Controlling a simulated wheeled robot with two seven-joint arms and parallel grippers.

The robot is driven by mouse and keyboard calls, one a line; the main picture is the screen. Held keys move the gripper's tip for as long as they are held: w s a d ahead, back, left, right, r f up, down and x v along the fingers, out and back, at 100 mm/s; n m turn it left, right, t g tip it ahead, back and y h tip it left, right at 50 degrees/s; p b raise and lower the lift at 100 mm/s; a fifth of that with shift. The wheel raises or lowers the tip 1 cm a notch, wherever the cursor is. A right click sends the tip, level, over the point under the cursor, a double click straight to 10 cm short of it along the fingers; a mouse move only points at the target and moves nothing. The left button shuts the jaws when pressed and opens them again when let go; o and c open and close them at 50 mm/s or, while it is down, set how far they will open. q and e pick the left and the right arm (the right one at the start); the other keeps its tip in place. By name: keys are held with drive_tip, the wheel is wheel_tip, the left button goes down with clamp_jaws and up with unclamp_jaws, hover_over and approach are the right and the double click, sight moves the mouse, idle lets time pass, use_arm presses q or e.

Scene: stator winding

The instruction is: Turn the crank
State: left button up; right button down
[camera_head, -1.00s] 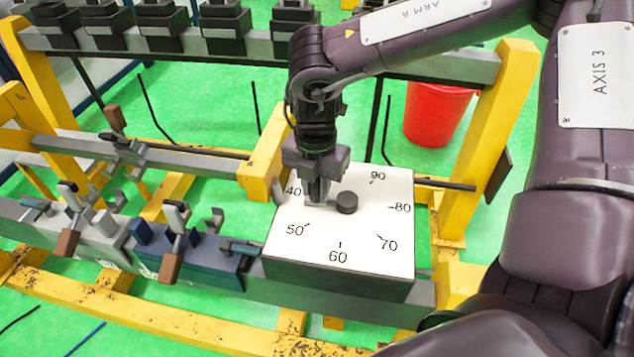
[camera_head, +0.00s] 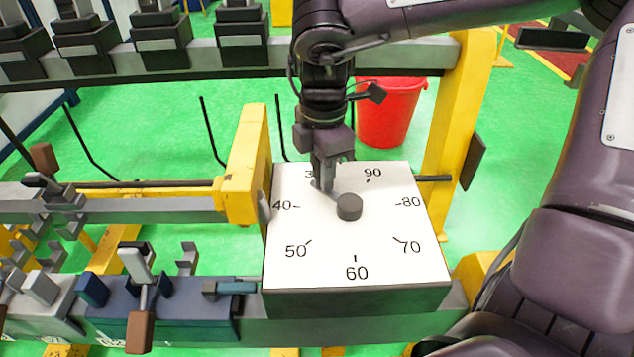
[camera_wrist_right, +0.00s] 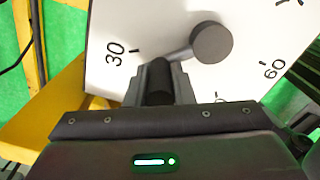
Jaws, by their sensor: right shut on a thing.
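The crank's dark round hub (camera_head: 349,207) stands on the white dial face of a box, marked with numbers from 30 to 90. It also shows in the wrist view (camera_wrist_right: 211,42), with a short grey arm running to a dark cylindrical handle (camera_wrist_right: 160,82). My right gripper (camera_head: 325,182) points down from above and is shut on this handle, up and left of the hub near the 30 mark. The gripper partly covers the 30 and hides the handle in the head view. My left gripper is not in view.
The dial box (camera_head: 360,298) sits on a grey rail. A yellow post (camera_head: 240,170) stands close at its left. A red bucket (camera_head: 388,115) is behind it. Toggle clamps (camera_head: 140,290) stand at the lower left, and a rack of dark blocks (camera_head: 160,45) runs along the back.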

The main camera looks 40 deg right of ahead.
drive_tip(key=shift+w+d+m+b, duration=0.1)
drive_tip(key=shift+d+m+b, duration=0.6)
drive_tip(key=shift+m, duration=0.7)
drive_tip(key=shift+d+r, duration=0.1)
drive_tip(key=shift+d, duration=0.05)
drive_tip(key=c, duration=1.3)
unclamp_jaws()
drive_tip(key=shift+o, duration=0.2)
wheel_tip(320, 180, up, 8)
drive_tip(key=shift+f, duration=0.25)
